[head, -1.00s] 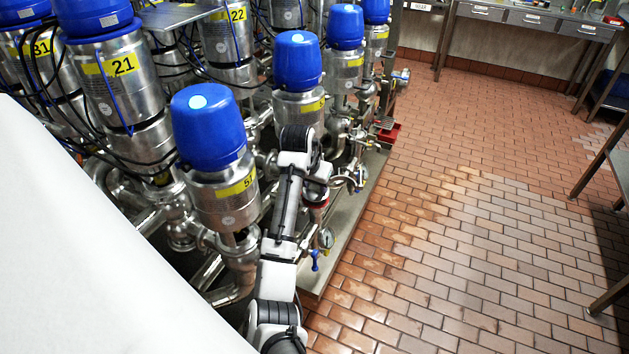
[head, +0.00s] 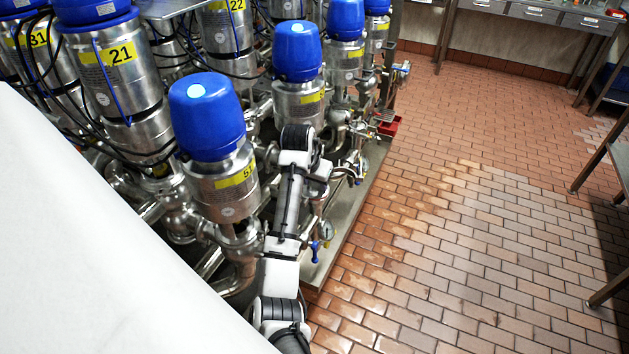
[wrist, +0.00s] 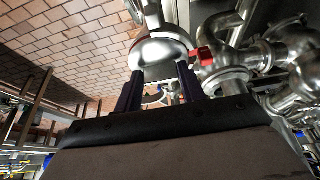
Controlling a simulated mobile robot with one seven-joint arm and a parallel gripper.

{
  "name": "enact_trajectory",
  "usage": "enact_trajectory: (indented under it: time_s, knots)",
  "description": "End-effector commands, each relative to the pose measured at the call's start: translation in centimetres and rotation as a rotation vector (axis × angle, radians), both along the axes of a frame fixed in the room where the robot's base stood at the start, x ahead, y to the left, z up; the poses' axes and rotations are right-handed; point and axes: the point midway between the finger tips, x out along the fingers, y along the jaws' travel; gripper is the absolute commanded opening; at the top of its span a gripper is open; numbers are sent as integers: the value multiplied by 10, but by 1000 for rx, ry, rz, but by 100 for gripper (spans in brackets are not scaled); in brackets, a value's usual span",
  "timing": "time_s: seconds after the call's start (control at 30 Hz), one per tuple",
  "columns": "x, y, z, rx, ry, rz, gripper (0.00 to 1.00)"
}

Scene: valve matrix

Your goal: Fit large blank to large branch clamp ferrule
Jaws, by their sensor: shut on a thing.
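In the wrist view my gripper (wrist: 161,74) is shut on a round, shiny steel disc, the large blank (wrist: 163,50). The disc sits between and just beyond the two dark fingertips. A dark reddish line runs along its upper left rim. A steel pipe end (wrist: 152,14) shows directly behind the disc; I cannot tell whether they touch. I cannot pick out the large branch clamp ferrule for sure; that pipe end may belong to it. In the head view my arm reaches in beside the valves, and my gripper and the blank are hidden there.
Blue-capped valves (head: 207,118) stand close on the left of my arm. A pressure gauge (head: 327,230) and a blue-handled cock (head: 315,250) are just right of it. In the wrist view a red part (wrist: 203,54) and steel pipes (wrist: 290,72) crowd the right. The tiled floor (head: 450,220) is clear.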

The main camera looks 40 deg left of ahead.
Motion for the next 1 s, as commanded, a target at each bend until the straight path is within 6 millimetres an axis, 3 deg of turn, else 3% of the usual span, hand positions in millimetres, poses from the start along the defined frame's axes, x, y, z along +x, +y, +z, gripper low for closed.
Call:
enact_trajectory:
  time_s: [0.13,0.17,0.33,0.7,0.87,1.0]
  knots:
    - [0,0,0,0,-1,0,13]
    - [0,0,0,0,-1,0,43]
    - [0,0,0,0,-1,0,65]
    - [-2,0,5,0,-1,0,65]
    - [-11,-3,28,2,-5,-1,65]
    - [-24,-5,59,4,-4,-1,65]
